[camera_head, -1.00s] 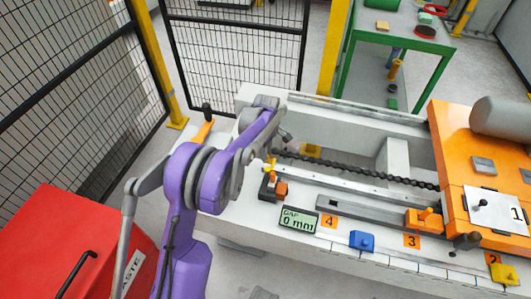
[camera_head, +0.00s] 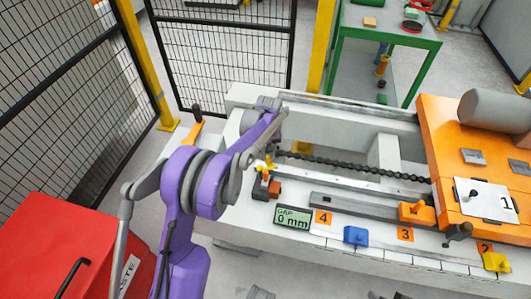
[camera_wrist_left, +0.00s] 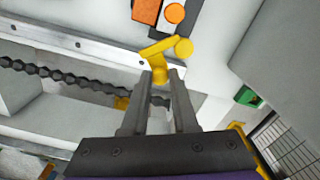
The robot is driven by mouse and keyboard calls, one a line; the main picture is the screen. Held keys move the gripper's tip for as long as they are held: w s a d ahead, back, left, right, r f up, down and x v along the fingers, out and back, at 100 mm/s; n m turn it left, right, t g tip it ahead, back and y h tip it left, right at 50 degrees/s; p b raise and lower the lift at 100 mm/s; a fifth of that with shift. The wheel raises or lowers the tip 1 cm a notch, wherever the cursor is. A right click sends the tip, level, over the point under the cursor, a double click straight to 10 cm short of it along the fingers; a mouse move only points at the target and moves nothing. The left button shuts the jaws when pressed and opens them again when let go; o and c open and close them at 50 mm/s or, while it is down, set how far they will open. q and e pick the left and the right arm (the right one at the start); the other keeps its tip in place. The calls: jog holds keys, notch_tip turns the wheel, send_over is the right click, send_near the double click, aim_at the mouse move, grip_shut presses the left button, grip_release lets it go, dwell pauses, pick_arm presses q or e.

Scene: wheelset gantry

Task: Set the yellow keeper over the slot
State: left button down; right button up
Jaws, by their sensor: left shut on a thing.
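My left gripper (camera_wrist_left: 160,92) is shut on the yellow keeper (camera_wrist_left: 159,62), seen up close in the left wrist view. The keeper sticks out beyond the fingertips, with a bent arm and a round end. In the head view the keeper (camera_head: 264,163) is just behind a dark block (camera_head: 260,189) with an orange piece (camera_head: 274,188) on it. The dark block (camera_wrist_left: 185,28) also shows at the top of the wrist view, near the keeper's round end. I cannot tell whether they touch. The slot cannot be made out clearly. My right gripper is not in view.
A dark chain (camera_head: 350,167) runs along the gantry bed. A gap display (camera_head: 292,217) reads 0 mm. A blue block (camera_head: 356,236), an orange block (camera_head: 417,213) and another yellow piece (camera_head: 496,262) sit along the front. A red waste bin (camera_head: 65,235) stands at left.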

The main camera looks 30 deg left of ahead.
aim_at(272, 167)
pick_arm(q)
jog(key=m, duration=0.1)
jog(key=d+m, duration=0.1)
jog(key=m, duration=0.2)
jog(key=shift+s+d+m, duration=0.3)
jog(key=shift+s, duration=0.1)
jog(key=shift+s+d+m, duration=0.2)
jog(key=shift+s+m, duration=0.05)
jog(key=shift+m, duration=0.6)
jog(key=shift+s+d+m, duration=0.2)
jog(key=shift+s+m, duration=0.05)
jog(key=shift+m, duration=0.6)
jog(key=c, duration=0.7)
grip_release()
notch_tip(272, 167, up, 11)
jog(key=shift+f+p, duration=0.1)
jog(key=shift+p, duration=0.9)
